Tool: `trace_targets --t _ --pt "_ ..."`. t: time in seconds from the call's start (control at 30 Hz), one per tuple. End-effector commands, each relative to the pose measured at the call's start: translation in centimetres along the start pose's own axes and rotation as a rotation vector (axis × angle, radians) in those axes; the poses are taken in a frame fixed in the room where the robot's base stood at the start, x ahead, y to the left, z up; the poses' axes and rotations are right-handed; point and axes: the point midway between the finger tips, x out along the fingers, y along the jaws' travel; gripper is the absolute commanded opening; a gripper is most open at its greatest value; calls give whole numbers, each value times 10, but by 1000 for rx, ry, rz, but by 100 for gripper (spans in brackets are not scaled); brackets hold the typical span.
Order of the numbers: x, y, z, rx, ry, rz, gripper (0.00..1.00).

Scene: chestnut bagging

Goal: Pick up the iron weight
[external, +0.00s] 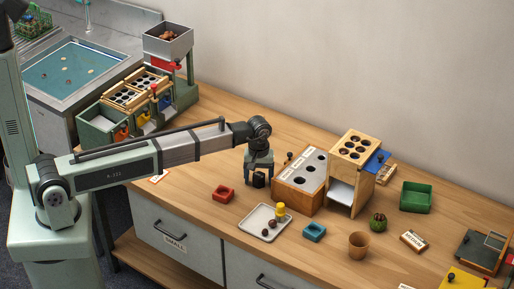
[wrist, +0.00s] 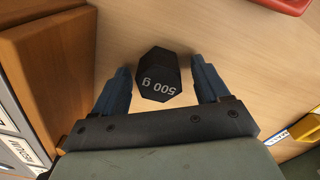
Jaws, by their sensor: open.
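The iron weight (wrist: 158,72) is a dark, six-sided block marked "500 g". In the wrist view it stands on the wooden table between the two blue fingers of my gripper (wrist: 161,92), with a gap on both sides. My gripper is open and pointed down over it. In the external view the weight (external: 259,180) is a small dark shape at the fingers of my gripper (external: 258,172), partly hidden by them.
A wooden box with a holed white top (external: 300,180) stands close to the right of my gripper. A red block (external: 223,194) lies to the left. A white tray (external: 252,229) with chestnuts and a yellow piece lies in front. The table is bare behind my gripper.

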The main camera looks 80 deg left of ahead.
Motion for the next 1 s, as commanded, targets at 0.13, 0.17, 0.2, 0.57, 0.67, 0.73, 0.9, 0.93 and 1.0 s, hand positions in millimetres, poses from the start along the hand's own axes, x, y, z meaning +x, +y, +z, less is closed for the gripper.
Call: trace_targets --t 0.13,0.17,0.2,0.57,0.67,0.73,0.9,0.93,1.0 --pt "1 0 0 0 0 1 74" --pt "1 0 0 0 0 0 74" --pt "1 0 0 0 0 0 74" --pt "0 0 0 0 0 0 39" --pt "0 0 0 0 0 0 29" --pt "0 0 0 0 0 0 23" --pt "0 0 0 0 0 0 6" --pt "0 0 0 0 0 0 4" --pt "0 0 0 0 0 0 0"
